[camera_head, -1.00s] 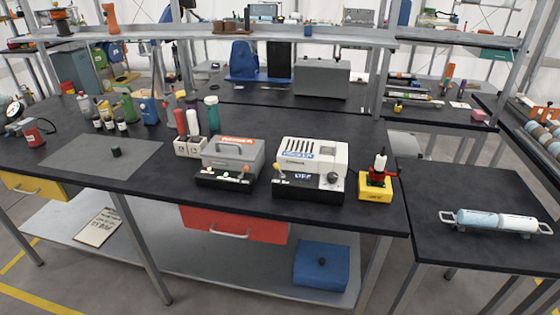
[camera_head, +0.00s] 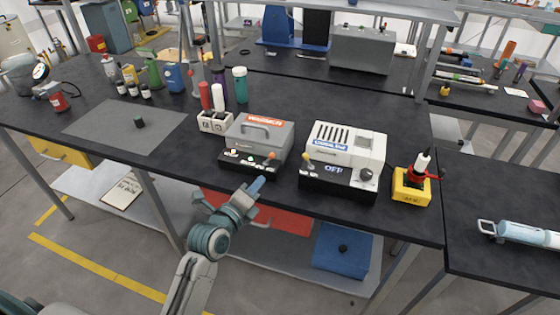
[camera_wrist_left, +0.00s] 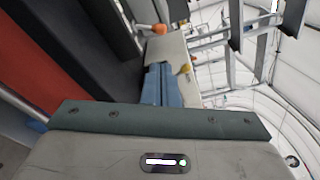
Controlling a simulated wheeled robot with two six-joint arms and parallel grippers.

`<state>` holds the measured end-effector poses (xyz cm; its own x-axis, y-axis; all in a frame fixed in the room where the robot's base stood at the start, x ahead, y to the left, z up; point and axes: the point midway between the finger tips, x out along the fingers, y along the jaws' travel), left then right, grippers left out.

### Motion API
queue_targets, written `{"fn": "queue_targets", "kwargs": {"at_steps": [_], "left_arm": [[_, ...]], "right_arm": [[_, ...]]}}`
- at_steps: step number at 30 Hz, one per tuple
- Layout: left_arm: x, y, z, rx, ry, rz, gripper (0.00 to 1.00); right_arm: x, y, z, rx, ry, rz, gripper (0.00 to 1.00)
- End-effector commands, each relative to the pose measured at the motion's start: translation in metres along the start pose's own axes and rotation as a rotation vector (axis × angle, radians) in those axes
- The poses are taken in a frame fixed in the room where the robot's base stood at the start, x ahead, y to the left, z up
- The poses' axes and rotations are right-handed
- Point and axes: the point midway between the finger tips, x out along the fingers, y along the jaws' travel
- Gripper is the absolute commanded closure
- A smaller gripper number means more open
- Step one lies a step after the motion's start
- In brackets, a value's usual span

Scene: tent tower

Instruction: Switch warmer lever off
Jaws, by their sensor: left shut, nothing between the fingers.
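The warmer (camera_head: 262,133) is a grey box with a handle and an orange "WARMER" label, standing near the bench's front edge. Its black front panel (camera_head: 240,167) shows a green light. An orange-knobbed lever (camera_head: 271,156) stands at the panel's right end. My left gripper (camera_head: 259,183) is shut and empty, just in front of and below the panel, apart from the lever. In the left wrist view the blue fingers (camera_wrist_left: 159,84) are together. An orange knob (camera_wrist_left: 159,29) and a yellow knob (camera_wrist_left: 184,69) show beyond them. My right gripper is out of view.
A white machine reading "OFF" (camera_head: 345,148), with a yellow-knobbed lever (camera_head: 304,156), stands close right of the warmer. A yellow box with a red device (camera_head: 411,187) is further right. A holder with bottles (camera_head: 214,123) is at left. A red drawer (camera_head: 285,218) hangs below.

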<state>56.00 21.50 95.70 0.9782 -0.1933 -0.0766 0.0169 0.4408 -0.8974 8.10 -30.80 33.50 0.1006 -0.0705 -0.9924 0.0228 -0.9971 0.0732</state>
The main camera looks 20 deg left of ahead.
Motion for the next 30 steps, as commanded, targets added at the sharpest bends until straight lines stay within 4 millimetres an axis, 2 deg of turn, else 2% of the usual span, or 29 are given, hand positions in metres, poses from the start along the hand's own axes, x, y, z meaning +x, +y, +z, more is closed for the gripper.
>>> {"fn": "queue_targets", "kwargs": {"at_steps": [7,21,25,30], "left_arm": [[0.007,-0.001,0.001,-0.002,0.0,0.0,1.0],[0.085,-0.002,0.001,-0.003,0.0,0.001,1.0],[0.096,0.0,0.0,-0.002,0.0,0.002,1.0],[0.101,0.001,0.0,-0.002,0.0,0.001,1.0]], "right_arm": [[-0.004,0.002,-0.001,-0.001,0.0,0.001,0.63],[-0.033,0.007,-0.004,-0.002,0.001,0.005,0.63],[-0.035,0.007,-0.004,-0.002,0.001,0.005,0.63],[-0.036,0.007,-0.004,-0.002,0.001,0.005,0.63]]}}
